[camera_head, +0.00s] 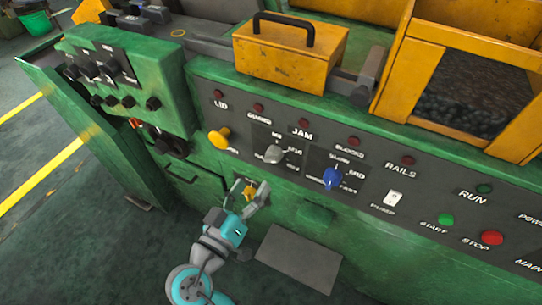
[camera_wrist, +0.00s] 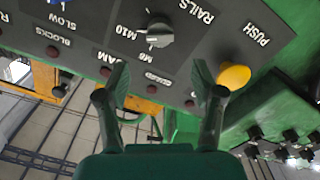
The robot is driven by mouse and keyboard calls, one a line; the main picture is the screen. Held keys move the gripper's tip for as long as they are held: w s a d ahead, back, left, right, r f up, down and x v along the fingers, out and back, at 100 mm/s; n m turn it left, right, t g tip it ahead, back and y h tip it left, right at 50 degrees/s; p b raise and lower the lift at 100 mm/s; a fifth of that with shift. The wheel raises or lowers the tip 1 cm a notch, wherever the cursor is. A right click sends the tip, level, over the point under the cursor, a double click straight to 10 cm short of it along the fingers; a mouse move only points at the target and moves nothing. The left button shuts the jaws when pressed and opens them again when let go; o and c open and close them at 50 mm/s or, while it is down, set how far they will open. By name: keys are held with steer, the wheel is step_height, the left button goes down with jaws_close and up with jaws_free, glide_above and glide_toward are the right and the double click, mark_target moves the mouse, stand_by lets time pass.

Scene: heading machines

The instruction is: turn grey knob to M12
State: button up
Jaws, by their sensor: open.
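The grey knob (camera_head: 275,154) sits on a dark label plate on the green machine's sloping panel, between the yellow button and the blue knob. It also shows near the top of the wrist view (camera_wrist: 160,36), with M10 and M8 lettering beside it. I cannot tell for sure which mark it points to. My gripper (camera_head: 252,192) is open and empty, below and a little left of the grey knob in the head view. In the wrist view the fingers (camera_wrist: 160,75) are spread wide, and the knob lies beyond their tips, apart from them.
A yellow button (camera_head: 219,138) stands out left of the grey knob, and a blue knob (camera_head: 331,178) to its right. Red lamps line the panel above. A white pump switch (camera_head: 393,199) is farther right. A green box with black knobs (camera_head: 107,70) juts out at left.

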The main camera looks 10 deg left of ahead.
mark_target(269, 160)
steer(key=x, duration=1)
steer(key=shift+w+d+f, duration=0.1)
steer(key=shift+w, duration=0.05)
steer(key=c, duration=1.1)
